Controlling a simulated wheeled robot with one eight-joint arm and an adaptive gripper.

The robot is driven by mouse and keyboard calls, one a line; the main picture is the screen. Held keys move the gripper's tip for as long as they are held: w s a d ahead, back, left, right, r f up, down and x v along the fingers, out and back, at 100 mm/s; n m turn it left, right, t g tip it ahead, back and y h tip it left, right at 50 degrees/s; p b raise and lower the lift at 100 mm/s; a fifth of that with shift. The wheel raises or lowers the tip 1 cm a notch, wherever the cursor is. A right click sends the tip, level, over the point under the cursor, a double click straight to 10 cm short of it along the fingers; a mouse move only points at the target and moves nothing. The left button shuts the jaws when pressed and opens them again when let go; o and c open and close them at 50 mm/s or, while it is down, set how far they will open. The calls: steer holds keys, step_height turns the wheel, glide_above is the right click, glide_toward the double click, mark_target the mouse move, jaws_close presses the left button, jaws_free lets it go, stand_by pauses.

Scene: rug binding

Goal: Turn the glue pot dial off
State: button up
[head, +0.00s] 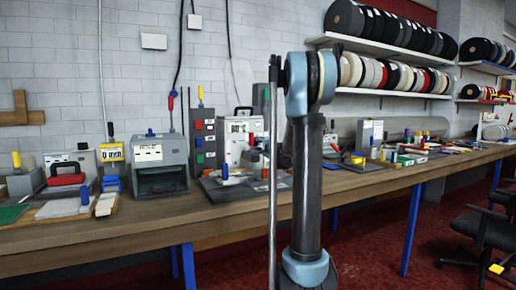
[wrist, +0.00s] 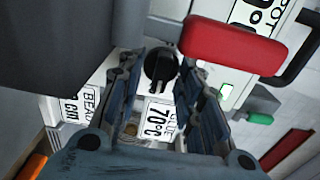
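The glue pot dial is a round black knob (wrist: 161,66) with a raised grip bar. It shows in the wrist view above a white label reading 70°C (wrist: 160,120). My gripper (wrist: 160,76) is open, with one finger on each side of the dial. A gap shows between the fingers, and I cannot tell whether either tip touches the knob. In the head view a white machine with a black top handle and a display (head: 240,128) stands on the bench, and appears to be the glue pot. My arm partly blocks the area beside it, and the dial cannot be made out there.
In the wrist view a red block (wrist: 235,45) and a green-tipped part (wrist: 260,118) lie right of my fingers. In the head view a grey box (head: 160,165) and a panel of coloured switches (head: 203,135) stand left of the machine on the wooden bench (head: 215,220).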

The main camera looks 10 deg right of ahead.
jaws_close()
